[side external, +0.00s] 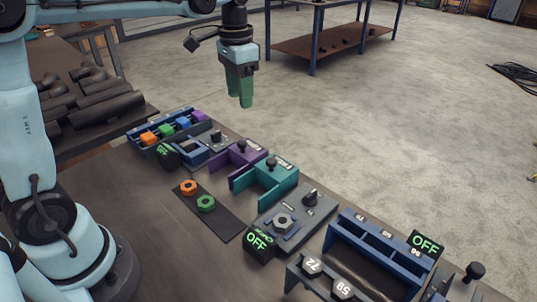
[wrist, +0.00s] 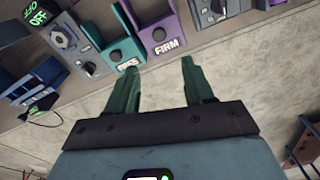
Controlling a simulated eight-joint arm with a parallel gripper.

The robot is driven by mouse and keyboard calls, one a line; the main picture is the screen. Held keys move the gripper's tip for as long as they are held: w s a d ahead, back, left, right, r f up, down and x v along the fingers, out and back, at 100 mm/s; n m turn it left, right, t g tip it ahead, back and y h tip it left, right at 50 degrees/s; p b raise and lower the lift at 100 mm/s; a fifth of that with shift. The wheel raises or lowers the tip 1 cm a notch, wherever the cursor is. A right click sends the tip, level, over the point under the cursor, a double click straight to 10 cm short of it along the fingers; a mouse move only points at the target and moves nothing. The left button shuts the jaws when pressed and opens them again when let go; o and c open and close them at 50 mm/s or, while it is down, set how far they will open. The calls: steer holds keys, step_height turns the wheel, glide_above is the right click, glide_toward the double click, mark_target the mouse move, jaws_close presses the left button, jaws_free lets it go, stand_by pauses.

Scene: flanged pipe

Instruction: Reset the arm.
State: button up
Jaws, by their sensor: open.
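My gripper (side external: 241,91) hangs fingers down in the side external view, high above the far edge of the bench. Its two green fingers are apart with nothing between them. My arm is raised and reaches over the bench.
The bench holds a teal fixture (side external: 270,177), a purple fixture (side external: 239,157), and a blue rack (side external: 380,245) with an OFF display (side external: 425,245). An orange nut (side external: 188,187) and a green nut (side external: 205,203) lie on a dark mat (side external: 222,222). Dark pipes (side external: 100,103) lie behind, left.

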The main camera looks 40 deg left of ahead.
steer(key=s+d+f+n+t, duration=0.1)
steer(key=s+d+f+t, duration=0.1)
steer(key=s, duration=0.4)
steer(key=s+d+f+n+t, duration=0.2)
steer(key=s+d+f+t, duration=0.1)
steer(key=s+t, duration=0.2)
steer(key=shift+s, duration=0.55)
